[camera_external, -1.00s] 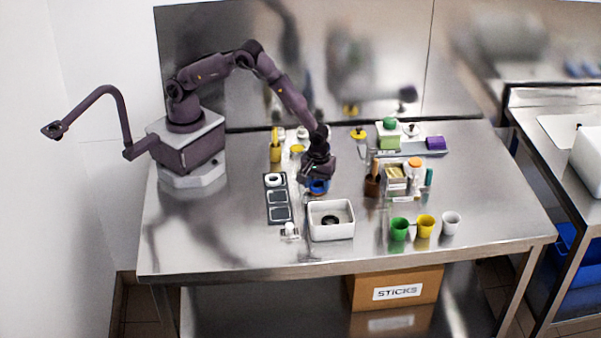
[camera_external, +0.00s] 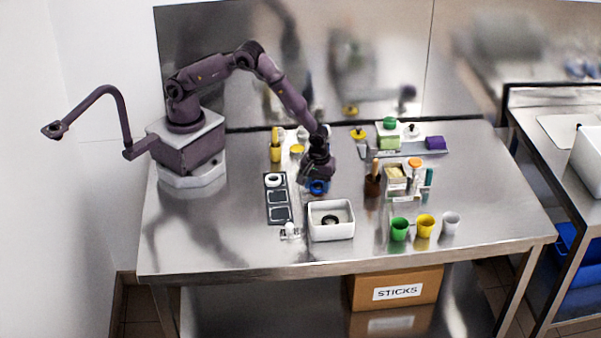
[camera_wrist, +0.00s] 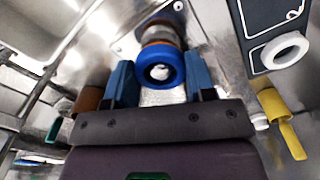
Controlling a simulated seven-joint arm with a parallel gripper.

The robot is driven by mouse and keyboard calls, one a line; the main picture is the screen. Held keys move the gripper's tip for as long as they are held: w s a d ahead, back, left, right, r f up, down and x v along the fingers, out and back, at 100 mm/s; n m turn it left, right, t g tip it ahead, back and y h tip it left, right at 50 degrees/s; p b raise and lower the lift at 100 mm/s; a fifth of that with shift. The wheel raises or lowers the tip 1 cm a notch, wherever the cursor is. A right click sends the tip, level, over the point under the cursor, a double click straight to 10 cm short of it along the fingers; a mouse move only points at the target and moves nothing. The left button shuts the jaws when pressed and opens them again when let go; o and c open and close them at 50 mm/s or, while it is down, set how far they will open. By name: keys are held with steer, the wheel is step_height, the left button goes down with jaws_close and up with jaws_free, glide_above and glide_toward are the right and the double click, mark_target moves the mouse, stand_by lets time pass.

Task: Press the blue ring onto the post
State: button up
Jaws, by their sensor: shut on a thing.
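The blue ring (camera_wrist: 148,64) sits between the two blue fingers of my gripper (camera_wrist: 160,76) in the wrist view. It also shows low under my gripper (camera_external: 317,176) in the external view, as a blue patch (camera_external: 317,188). My gripper is shut on the blue ring. A pale round tip, seemingly the top of the post (camera_wrist: 160,72), shows in the ring's hole. An orange-brown band (camera_wrist: 158,38) shows just behind the ring. How far the ring is down the post cannot be told.
A dark tray with square recesses and a white ring (camera_external: 273,180) lies left of my gripper. A white bin (camera_external: 331,233) with a dark ring inside stands in front. Cups (camera_external: 399,230) and a holder (camera_external: 394,176) stand to the right.

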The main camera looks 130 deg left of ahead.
steer(key=shift+f, duration=0.35)
stand_by(0.4)
steer(key=o, duration=1.4)
steer(key=shift+r, duration=3.55)
